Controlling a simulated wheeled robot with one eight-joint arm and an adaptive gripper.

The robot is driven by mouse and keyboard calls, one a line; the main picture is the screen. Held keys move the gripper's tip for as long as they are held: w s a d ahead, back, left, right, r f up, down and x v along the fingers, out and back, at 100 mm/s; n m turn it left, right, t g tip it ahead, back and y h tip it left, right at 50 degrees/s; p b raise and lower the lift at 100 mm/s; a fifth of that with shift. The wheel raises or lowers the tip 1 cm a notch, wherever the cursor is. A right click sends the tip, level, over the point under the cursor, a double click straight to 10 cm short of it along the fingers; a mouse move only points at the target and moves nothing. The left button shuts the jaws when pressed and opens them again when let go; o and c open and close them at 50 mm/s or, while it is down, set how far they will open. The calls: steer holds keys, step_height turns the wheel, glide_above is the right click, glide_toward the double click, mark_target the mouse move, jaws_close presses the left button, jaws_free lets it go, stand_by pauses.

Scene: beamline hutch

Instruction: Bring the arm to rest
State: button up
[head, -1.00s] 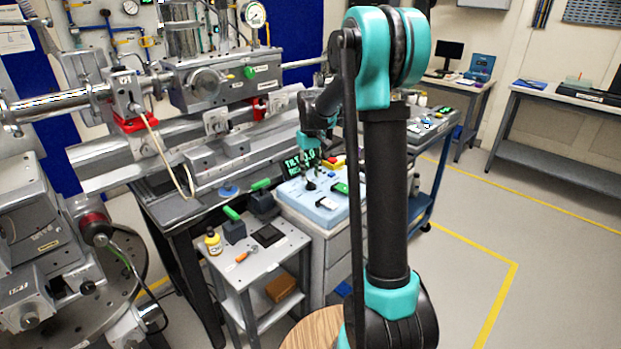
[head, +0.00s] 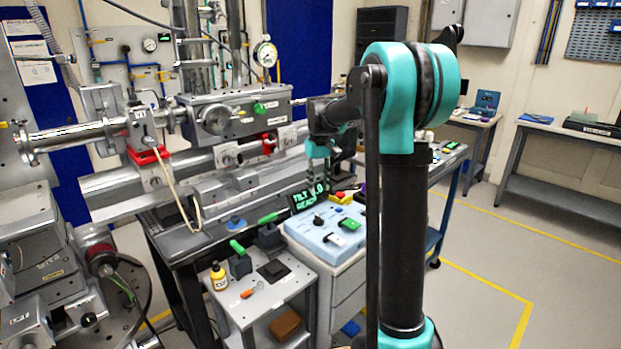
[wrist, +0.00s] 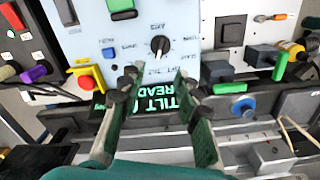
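My gripper (head: 321,184) hangs pointing down at the end of my teal and black arm, above the back of a pale blue control box (head: 318,240). In the wrist view my gripper (wrist: 157,76) has its two dark green fingers spread, with nothing between them. Beyond the fingers lie the box's black knob (wrist: 160,45) and a dark display (wrist: 150,110) with green letters, partly covered by the fingers. The display (head: 305,197) reads "TILT" and "READY", partly hidden in the head view. I cannot see the fingers touching anything.
A beamline pipe and rail assembly (head: 225,118) stands behind and left of my gripper. Open floor (head: 480,262) lies to the right.

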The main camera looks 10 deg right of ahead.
steer(key=s+d+f+m+t, duration=0.1)
steer(key=s+f, duration=0.4)
steer(key=s, duration=0.5)
steer(key=s+d+f+m+t, duration=0.1)
steer(key=s+f, duration=0.5)
steer(key=s, duration=0.4)
steer(key=s+d+f+m+t, duration=0.1)
steer(key=s+f, duration=0.4)
steer(key=s, duration=0.6)
steer(key=shift+d+f+t, duration=0.15)
steer(key=shift+d+t, duration=0.4)
steer(key=shift+t, duration=0.05)
